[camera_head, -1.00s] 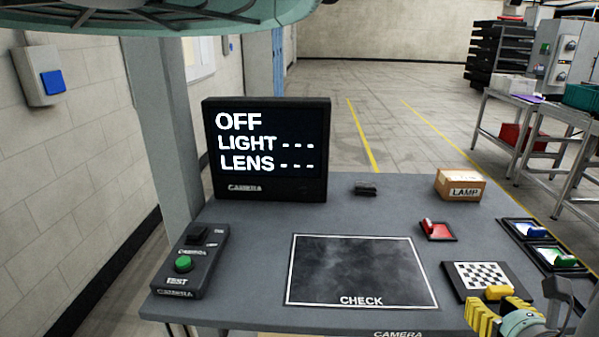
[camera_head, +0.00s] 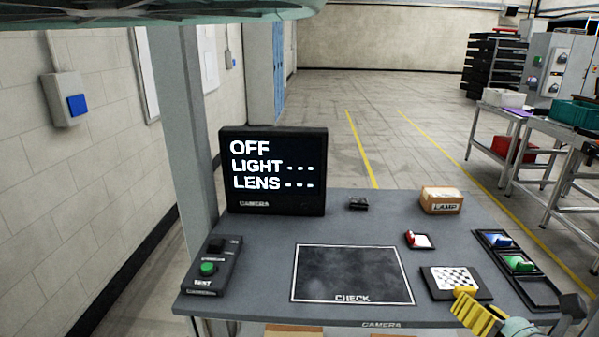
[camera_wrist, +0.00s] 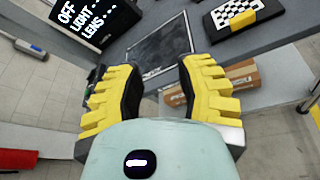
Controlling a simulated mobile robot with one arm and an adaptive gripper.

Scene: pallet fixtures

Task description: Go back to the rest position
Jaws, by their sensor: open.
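My gripper (camera_wrist: 158,85) has two yellow ridged fingers spread apart in the wrist view, with nothing between them. In the head view my gripper (camera_head: 466,309) is at the lower right, by the front right edge of the table (camera_head: 270,228). It is close to a checkerboard plate with a yellow grip (camera_head: 455,279), which lies on the table. The fingers partly overlap the plate's front edge in that view. In the wrist view the checkerboard plate (camera_wrist: 235,17) lies beyond the right finger, apart from it.
A screen (camera_head: 273,170) reads OFF, LIGHT and LENS. A button box (camera_head: 212,266), an empty CHECK area (camera_head: 352,272), a red-handled piece (camera_head: 419,240), a LAMP box (camera_head: 441,200) and a tray with blue and green pieces (camera_head: 533,290) are on the table. Cardboard boxes (camera_wrist: 238,78) sit below.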

